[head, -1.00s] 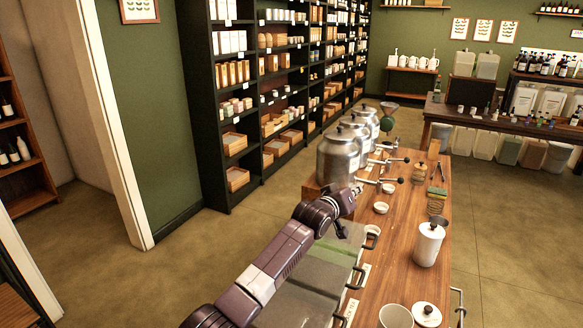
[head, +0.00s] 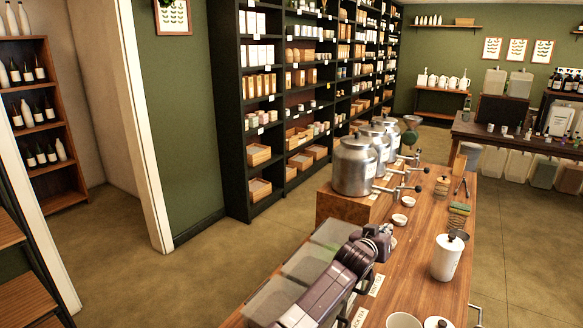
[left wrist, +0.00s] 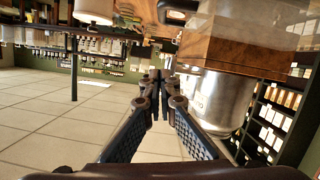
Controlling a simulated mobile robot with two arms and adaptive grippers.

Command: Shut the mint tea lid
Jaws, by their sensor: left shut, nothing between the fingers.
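A row of bins with clear, greyish lids (head: 308,263) is set in the near left part of the wooden counter. White name labels (head: 376,285) run along their right side. I cannot tell for sure which lid is the mint tea one, nor whether it is raised. My left arm crosses over the bins and hides their handles. My left gripper (head: 386,232) is above the right side of the far bins, just short of the small white bowls. Its fingers (left wrist: 158,85) are shut and empty in the left wrist view. My right gripper is not in view.
Several metal canisters with taps (head: 355,165) stand on a wooden block (head: 340,208) beyond the bins. Small white bowls (head: 400,219) sit beneath the taps. A white canister (head: 447,257) and a cup (head: 403,320) stand on the right. Bare wood lies between (head: 415,275).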

